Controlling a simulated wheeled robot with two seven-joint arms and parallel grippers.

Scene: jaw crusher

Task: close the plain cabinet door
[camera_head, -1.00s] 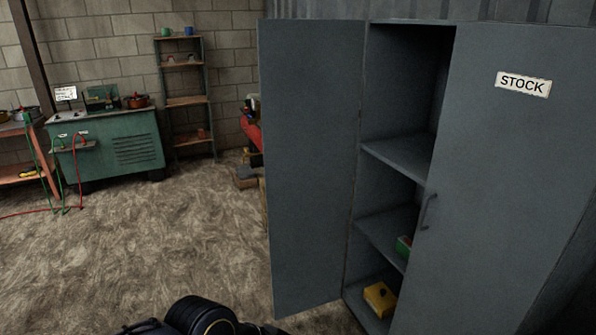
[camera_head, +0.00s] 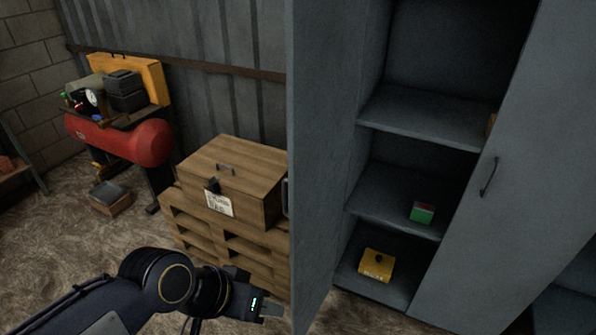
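The other cabinet door (camera_head: 525,190) is shut and has a dark handle (camera_head: 489,177). My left gripper (camera_head: 271,311) is low in the picture, just left of the plain door's lower part. Its fingertips point toward the door; I cannot tell whether they touch it or how far apart they are. My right gripper is out of view.
Left of the door, a wooden chest (camera_head: 235,170) rests on pallets (camera_head: 215,228). A red compressor (camera_head: 120,140) stands farther back. Open floor lies at the left.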

